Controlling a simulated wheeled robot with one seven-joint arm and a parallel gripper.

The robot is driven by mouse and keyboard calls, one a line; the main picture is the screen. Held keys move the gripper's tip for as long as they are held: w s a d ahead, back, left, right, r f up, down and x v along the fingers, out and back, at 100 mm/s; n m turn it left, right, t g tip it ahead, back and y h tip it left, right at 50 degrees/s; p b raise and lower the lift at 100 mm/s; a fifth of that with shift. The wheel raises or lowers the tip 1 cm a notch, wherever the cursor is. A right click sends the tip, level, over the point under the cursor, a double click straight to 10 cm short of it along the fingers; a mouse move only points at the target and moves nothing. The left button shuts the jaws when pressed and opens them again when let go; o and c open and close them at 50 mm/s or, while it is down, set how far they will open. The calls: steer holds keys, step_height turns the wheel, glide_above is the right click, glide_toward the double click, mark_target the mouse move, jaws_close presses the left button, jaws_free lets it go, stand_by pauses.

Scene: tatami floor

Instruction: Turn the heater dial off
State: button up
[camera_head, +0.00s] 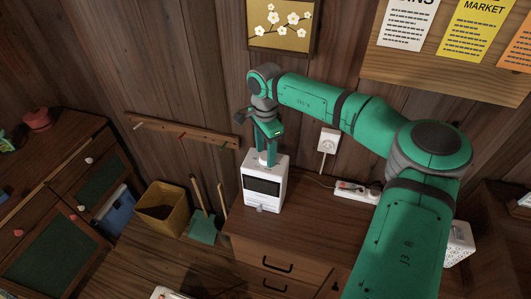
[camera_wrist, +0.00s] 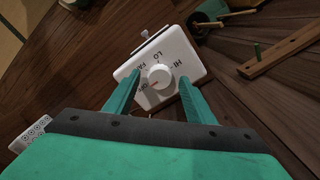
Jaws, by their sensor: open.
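The white heater (camera_head: 248,204) stands on the wooden cabinet, its dark grille facing out. Its top panel (camera_wrist: 187,48) shows in the wrist view with the printed words HI, LO, FAN and what looks like OFF. The round white dial (camera_wrist: 160,76) is in the middle of the panel, with a small reddish mark at its lower-left edge. I cannot tell exactly which word the mark meets. My gripper (camera_head: 266,158) points down at the heater's top. In the wrist view its green fingers (camera_wrist: 160,80) are open, one on each side of the dial, with gaps showing between them and the dial.
The wooden cabinet (camera_head: 268,235) has drawers with dark handles. A power strip (camera_head: 356,190) lies right of the heater, below a wall outlet (camera_head: 328,141). A peg rail (camera_head: 183,132) is on the wall at left. A yellow bin (camera_head: 160,207) stands left of the cabinet.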

mark_target(265, 157)
step_height(265, 157, up, 10)
stand_by(0.4)
stand_by(0.3)
